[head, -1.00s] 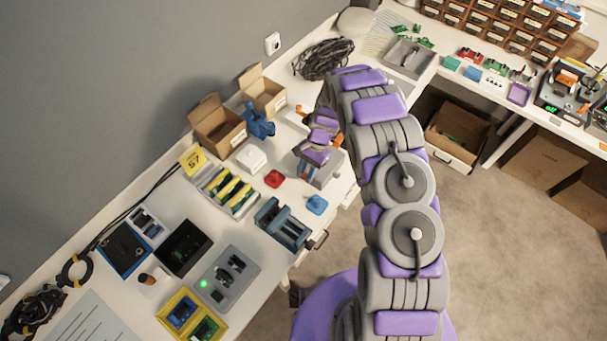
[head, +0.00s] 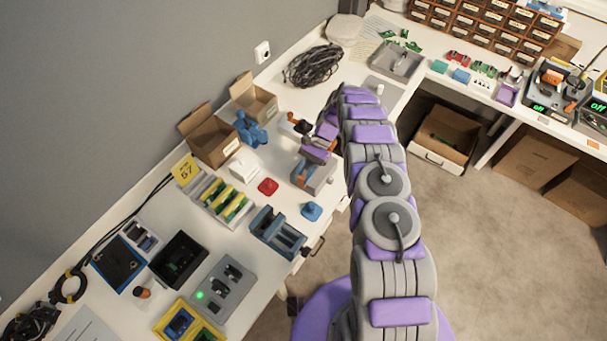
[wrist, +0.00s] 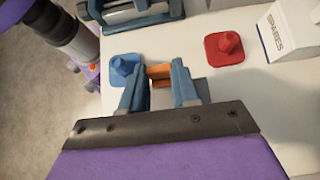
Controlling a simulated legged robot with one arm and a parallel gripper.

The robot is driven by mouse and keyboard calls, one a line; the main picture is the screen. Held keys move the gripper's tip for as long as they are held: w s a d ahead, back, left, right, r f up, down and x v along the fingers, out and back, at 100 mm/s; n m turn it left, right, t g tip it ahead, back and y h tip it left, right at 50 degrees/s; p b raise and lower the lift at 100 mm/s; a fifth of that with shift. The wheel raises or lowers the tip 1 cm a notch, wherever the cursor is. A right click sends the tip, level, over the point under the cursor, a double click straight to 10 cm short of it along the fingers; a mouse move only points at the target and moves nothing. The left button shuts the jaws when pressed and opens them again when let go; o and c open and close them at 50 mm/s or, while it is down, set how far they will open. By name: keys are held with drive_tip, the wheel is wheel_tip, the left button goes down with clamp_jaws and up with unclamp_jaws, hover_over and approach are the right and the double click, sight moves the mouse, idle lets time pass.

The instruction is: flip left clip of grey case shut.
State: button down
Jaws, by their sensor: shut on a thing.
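The grey case (head: 319,180) stands on the white bench near its front edge, partly covered by my wrist. My gripper is over the case's left side in the head view, its fingertips largely hidden there. In the wrist view my gripper (wrist: 158,80) has its two blue-grey fingers closed around an orange piece (wrist: 158,72), which looks like the case's left clip. The case body is mostly hidden behind my gripper in the wrist view. I cannot tell how far the clip is turned.
A blue knobbed piece (head: 311,211) and a red one (head: 268,187) lie close by. A white SPARES box (wrist: 292,28) stands beyond the red one. A blue-grey vise-like fixture (head: 278,232) and a blue figure-like object (head: 250,130) are also near. Open cartons (head: 210,145) line the wall.

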drive_tip(key=shift+w, duration=0.1)
idle(0.3)
drive_tip(key=c, duration=0.8)
unclamp_jaws()
drive_tip(key=shift+c, duration=0.2)
drive_tip(key=r, duration=0.3)
drive_tip(key=shift+s+r, duration=0.2)
drive_tip(key=shift+r, duration=0.1)
drive_tip(key=s+d+r+p, duration=0.1)
drive_tip(key=s+d, duration=0.2)
drive_tip(key=s, duration=1.2)
drive_tip(key=shift+s+p, duration=0.15)
drive_tip(key=shift+p, duration=0.15)
drive_tip(key=shift+r, duration=0.1)
